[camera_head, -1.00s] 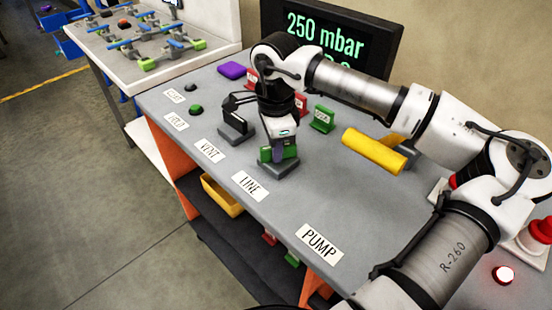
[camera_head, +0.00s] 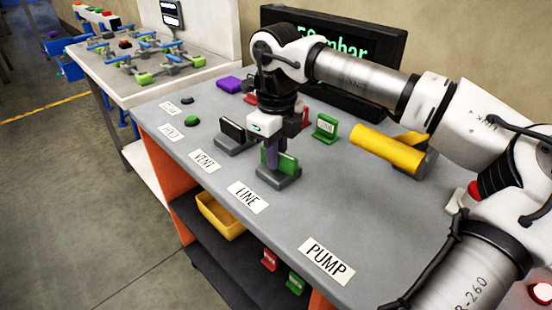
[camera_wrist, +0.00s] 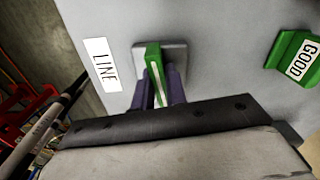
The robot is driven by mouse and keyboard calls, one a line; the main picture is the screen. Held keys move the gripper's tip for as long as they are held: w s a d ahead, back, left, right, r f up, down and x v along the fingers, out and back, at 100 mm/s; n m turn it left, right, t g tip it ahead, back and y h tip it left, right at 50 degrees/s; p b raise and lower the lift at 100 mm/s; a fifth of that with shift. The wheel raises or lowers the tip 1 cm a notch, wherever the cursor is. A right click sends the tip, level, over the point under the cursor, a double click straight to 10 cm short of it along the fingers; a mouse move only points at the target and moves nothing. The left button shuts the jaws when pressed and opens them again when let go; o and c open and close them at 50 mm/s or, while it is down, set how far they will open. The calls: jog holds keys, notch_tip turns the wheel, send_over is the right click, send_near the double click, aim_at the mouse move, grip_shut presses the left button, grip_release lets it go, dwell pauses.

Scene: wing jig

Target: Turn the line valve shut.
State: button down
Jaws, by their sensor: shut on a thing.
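The line valve is a green upright handle (camera_head: 287,163) on a grey base (camera_head: 279,178), behind the LINE label (camera_head: 247,197). My gripper (camera_head: 276,155) comes down on it from above, its purple fingers on both sides of the handle. The wrist view shows the green handle (camera_wrist: 154,72) between the two fingers (camera_wrist: 161,92), gripped, above the grey base (camera_wrist: 172,52). The handle runs roughly parallel to the label's long side. The lower handle is partly hidden by the fingers.
The vent valve with a dark handle (camera_head: 232,130) stands close to the left. A green GOOD tag (camera_head: 325,127) and a yellow cylinder (camera_head: 388,150) lie to the right. The pressure display (camera_head: 350,50) is partly hidden by my arm. The bench front near PUMP (camera_head: 327,260) is clear.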

jog(key=shift+m+b, duration=0.3)
jog(key=shift+m, duration=0.5)
jog(key=c, duration=1.4)
grip_release()
jog(key=shift+c, duration=0.2)
notch_tip(320, 180, up, 14)
jog(key=shift+f, duration=0.1)
